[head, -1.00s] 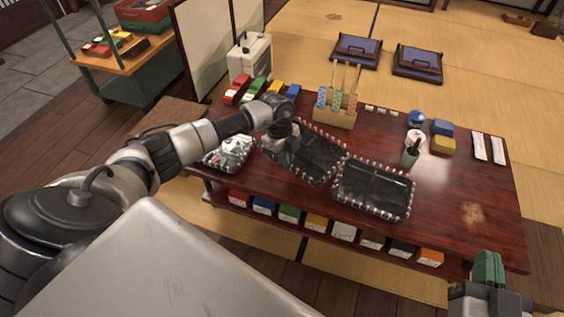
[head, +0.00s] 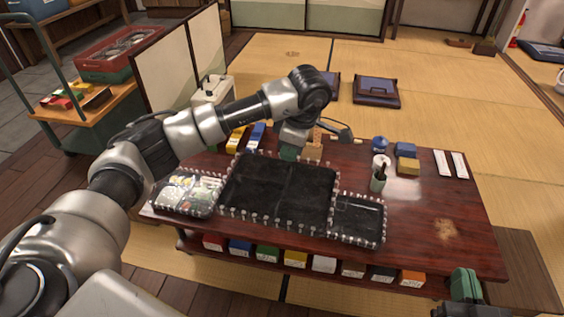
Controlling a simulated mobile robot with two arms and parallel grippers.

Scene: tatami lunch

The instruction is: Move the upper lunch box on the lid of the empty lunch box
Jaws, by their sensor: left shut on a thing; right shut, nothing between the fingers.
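My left gripper (head: 288,151) is shut at the far edge of a large black rectangular lunch box piece (head: 280,192) with pale studs along its rim. This piece looks raised above the table; whether it is a box or a lid I cannot tell. A smaller-looking black piece with the same studded rim (head: 358,218) lies on the table to its right, partly covered by it. A lunch box with food in it (head: 188,193) stands at the table's left end. My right gripper (head: 465,284) is shut and empty, off the table's front right.
The red-brown table (head: 430,215) has a dark cup (head: 378,178), a blue jar (head: 379,144), blue and yellow blocks (head: 406,165) and two white packets (head: 451,163) at the back right. Coloured boxes (head: 323,264) line the shelf below. The table's right end is mostly clear.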

